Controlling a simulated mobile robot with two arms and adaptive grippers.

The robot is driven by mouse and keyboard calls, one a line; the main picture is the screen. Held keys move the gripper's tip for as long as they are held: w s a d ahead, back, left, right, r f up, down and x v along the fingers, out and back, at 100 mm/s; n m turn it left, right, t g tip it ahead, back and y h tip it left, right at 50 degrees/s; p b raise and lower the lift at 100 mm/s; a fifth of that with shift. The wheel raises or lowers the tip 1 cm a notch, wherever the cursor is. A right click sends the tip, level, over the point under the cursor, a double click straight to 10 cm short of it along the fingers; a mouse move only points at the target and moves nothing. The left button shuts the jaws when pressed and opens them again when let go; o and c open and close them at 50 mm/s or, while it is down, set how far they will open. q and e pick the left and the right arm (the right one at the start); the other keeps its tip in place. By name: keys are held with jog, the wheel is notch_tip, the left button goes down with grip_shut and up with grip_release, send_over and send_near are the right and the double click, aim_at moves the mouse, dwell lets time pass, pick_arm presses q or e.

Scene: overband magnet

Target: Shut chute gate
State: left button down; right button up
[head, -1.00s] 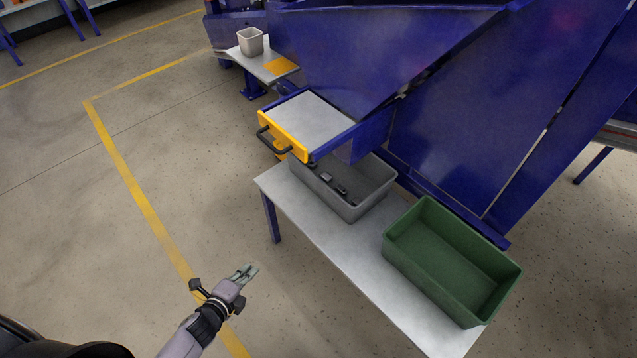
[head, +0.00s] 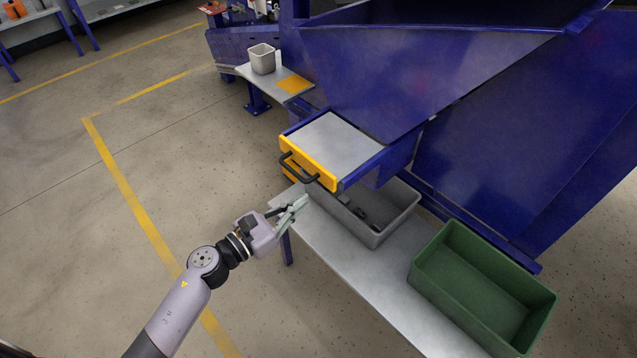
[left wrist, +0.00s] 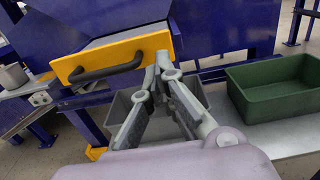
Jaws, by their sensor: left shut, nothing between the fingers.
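The chute gate is a grey plate with a yellow front (head: 308,163) and a black bar handle (head: 297,168). It sticks out of the blue chute like a drawer, and its flat top shows. In the left wrist view the yellow front (left wrist: 118,55) and the black handle (left wrist: 105,68) are at upper left. My left gripper (head: 303,200) is shut and empty, just below the handle in the head view. In the left wrist view its fingertips (left wrist: 160,62) overlap the right end of the yellow front. I cannot tell whether they touch it. My right gripper is not in view.
A grey bin (head: 385,232) with dark pieces stands under the gate on a grey table (head: 350,272). A green bin (head: 425,282) stands to its right. A small pale bin (head: 262,60) stands on another table behind. The floor at left is clear.

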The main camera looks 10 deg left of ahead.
aim_at(328, 183)
pick_arm(q)
jog(key=p+x, duration=0.1)
jog(key=x, duration=0.4)
jog(key=shift+w+d+r, duration=0.1)
jog(key=shift+w+d, duration=0.1)
jog(key=shift+d, duration=0.05)
jog(key=shift+w+d, duration=0.2)
jog(key=shift+w, duration=0.1)
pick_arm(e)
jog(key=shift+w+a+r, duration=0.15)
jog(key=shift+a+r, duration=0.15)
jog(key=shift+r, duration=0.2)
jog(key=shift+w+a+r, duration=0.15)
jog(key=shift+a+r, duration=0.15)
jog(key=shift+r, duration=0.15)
pick_arm(q)
jog(key=b+x, duration=0.6)
jog(key=x, duration=1.1)
jog(key=shift+b, duration=0.3)
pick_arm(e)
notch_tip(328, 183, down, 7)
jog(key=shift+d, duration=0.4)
pick_arm(q)
jog(key=shift+a, duration=0.1)
